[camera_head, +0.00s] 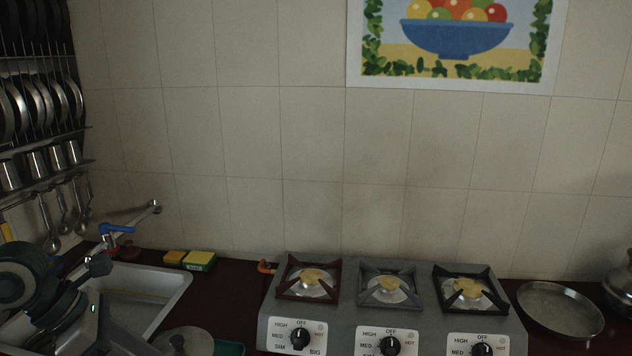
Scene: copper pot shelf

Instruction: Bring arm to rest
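My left arm comes in at the lower left, over the sink. What looks like my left gripper (97,284) is at its end, above the left side of the basin. It is dark and partly cut off among the arm links, so I cannot tell whether it is open or shut. I see nothing clearly held in it. My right arm and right gripper are not in view.
A metal sink (179,295) with a blue-handled tap (117,229) lies beside the arm. A dish rack (45,175) rises at left. Sponges (200,261), a three-burner stove (340,315), a metal pan (560,308) and a pot (620,286) stand along the counter.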

